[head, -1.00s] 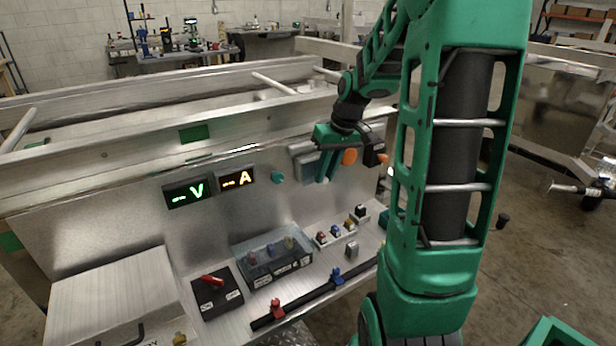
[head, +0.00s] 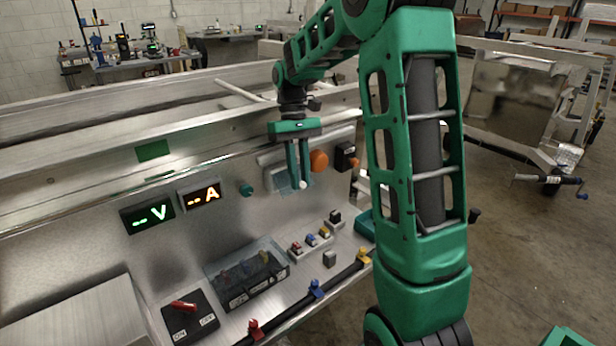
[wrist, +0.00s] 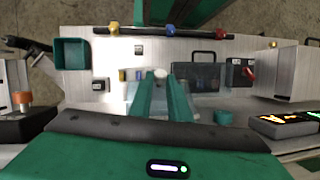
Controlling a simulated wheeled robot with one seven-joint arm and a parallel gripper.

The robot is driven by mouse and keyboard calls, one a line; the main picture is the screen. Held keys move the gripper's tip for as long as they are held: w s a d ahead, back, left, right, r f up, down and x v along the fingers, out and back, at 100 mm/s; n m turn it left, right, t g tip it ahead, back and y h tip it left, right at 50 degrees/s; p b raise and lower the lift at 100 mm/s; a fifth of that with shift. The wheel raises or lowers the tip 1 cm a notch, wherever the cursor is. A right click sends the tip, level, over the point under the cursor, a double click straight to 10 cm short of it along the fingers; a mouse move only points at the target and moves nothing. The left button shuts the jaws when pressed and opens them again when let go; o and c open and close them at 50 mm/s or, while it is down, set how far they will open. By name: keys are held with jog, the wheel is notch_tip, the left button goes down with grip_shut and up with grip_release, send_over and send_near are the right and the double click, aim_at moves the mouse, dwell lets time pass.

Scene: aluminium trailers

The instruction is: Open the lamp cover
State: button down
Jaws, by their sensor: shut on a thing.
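The lamp cover appears to be the clear panel (head: 276,180) on the upright metal wall, below a grey housing. It has a small white knob (head: 303,185) near its lower edge. My gripper (head: 302,184) hangs in front of the panel with its two teal fingers pointing down, their tips at the knob. In the wrist view the finger tips (wrist: 162,82) are close together at the white knob (wrist: 160,74), with the clear panel (wrist: 135,92) beside and behind them. The gripper is shut on the knob. What lies behind the panel is partly hidden by the fingers.
An orange button (head: 318,160) and black box (head: 345,156) are close right of the gripper. A teal knob (head: 246,189) and displays (head: 148,217) are left. Below, a shelf carries a clear-lidded box (head: 245,272), red switch (head: 188,318) and small switches (head: 311,239).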

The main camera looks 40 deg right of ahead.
jog(key=shift+w+r+g, duration=0.2)
jog(key=shift+r+g, duration=0.05)
jog(key=shift+g, duration=0.05)
dwell(0.4)
jog(key=c, duration=1.6)
grip_release()
jog(key=shift+c, duration=0.2)
jog(key=shift+f, duration=0.1)
jog(key=shift+s, duration=0.1)
